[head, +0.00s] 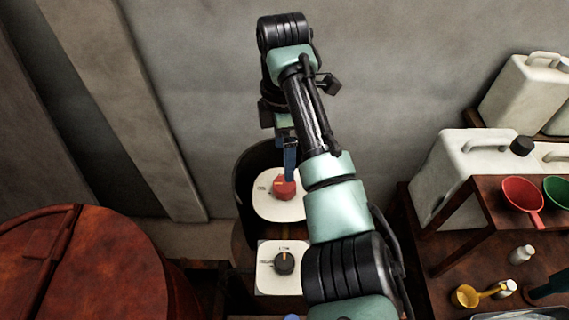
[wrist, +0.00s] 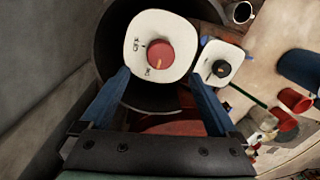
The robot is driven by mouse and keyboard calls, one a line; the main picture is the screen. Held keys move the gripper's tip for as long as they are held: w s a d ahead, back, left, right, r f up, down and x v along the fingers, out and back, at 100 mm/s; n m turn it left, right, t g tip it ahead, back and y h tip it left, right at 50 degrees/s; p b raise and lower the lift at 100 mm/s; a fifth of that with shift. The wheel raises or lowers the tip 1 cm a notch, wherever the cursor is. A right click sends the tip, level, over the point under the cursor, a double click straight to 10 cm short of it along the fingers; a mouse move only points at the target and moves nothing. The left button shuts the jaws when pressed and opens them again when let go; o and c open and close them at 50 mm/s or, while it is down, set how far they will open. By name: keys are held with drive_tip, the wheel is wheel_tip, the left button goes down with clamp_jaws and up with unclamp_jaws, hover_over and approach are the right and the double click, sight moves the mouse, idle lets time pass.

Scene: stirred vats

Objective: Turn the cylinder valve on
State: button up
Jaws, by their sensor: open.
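The cylinder valve looks like a red round knob (head: 285,189) on a white plate (head: 268,208), set over a dark round vessel. The knob also shows in the wrist view (wrist: 160,54), with a pale pointer mark and small lettering on the plate beside it. The lettering is too small to read surely, and I cannot tell the valve's setting. My gripper (head: 290,172) is above the knob, its blue fingers pointing down. In the wrist view my gripper (wrist: 155,78) is open and empty, with the knob ahead between its fingers; contact is not visible.
A black knob (head: 284,262) on a second white plate is just in front; it also shows in the wrist view (wrist: 220,69). A rusty round lid (head: 80,270) is at left. White jugs (head: 465,160) and a shelf with a red scoop (head: 521,196) stand right. A grey wall is behind.

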wheel_tip(320, 180, up, 4)
drive_tip(key=shift+f+p, duration=0.1)
drive_tip(key=shift+p, duration=0.45)
drive_tip(key=shift+w+a, duration=0.1)
